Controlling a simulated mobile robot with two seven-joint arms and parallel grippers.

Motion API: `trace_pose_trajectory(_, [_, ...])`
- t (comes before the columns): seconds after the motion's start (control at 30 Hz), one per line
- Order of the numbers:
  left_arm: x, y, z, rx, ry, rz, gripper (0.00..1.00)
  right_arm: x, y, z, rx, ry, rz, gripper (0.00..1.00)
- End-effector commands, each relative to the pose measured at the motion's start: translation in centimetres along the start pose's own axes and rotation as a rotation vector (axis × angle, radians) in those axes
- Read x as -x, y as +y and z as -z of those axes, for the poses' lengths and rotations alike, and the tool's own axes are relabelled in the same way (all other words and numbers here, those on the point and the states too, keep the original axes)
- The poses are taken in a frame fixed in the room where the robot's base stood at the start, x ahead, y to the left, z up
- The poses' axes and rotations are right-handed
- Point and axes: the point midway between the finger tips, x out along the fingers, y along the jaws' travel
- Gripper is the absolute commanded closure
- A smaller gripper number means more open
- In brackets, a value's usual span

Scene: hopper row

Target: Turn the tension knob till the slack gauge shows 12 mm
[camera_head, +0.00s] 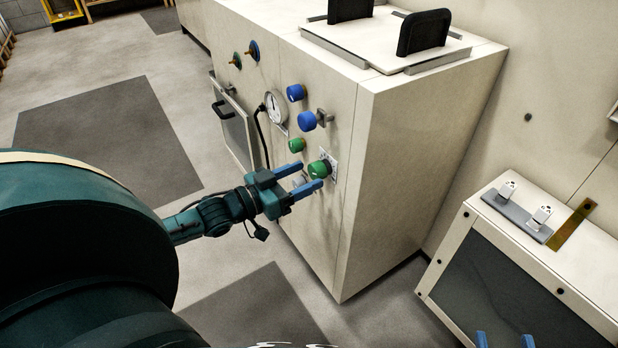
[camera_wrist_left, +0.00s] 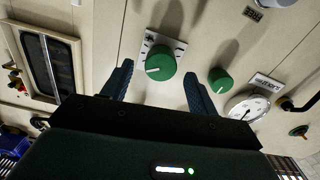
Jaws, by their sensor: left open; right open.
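A green knob (camera_head: 319,168) on a scale plate sits on the cabinet's front panel; I take it as the tension knob. In the left wrist view the knob (camera_wrist_left: 161,66) shows a white pointer mark towards the left. My left gripper (camera_head: 311,175) is open, its blue fingers pointing at the panel. In the wrist view its fingertips (camera_wrist_left: 157,70) lie either side of the knob; contact cannot be told. A white round dial (camera_head: 276,107), likely the slack gauge, also shows in the wrist view (camera_wrist_left: 247,108); its reading is too small. My right gripper (camera_head: 504,341) is open at the bottom edge.
A smaller green knob (camera_head: 296,145) sits between gauge and large knob. Two blue knobs (camera_head: 307,121) are above it. A low cabinet (camera_head: 455,252) with white switches (camera_head: 543,215) stands at the right.

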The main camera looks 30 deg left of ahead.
Motion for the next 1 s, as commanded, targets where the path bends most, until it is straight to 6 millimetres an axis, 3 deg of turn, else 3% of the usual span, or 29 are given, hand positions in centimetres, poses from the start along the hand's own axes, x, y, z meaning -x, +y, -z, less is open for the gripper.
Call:
trace_pose_trajectory(0.2, [-1.9,-0.1,-0.1,0.001,0.000,0.001,0.41,-0.1,-0.2,0.0,0.013,0.040,0.002,0.55])
trace_pose_trajectory(0.57, [-2.2,0.0,-0.1,0.001,-0.002,0.001,0.41,-0.1,-0.2,0.1,0.016,0.049,0.003,0.55])
trace_pose_trajectory(1.0, [-2.2,0.0,-0.1,0.000,-0.001,0.001,0.77,-0.1,-0.2,0.1,0.016,0.048,0.003,0.55])
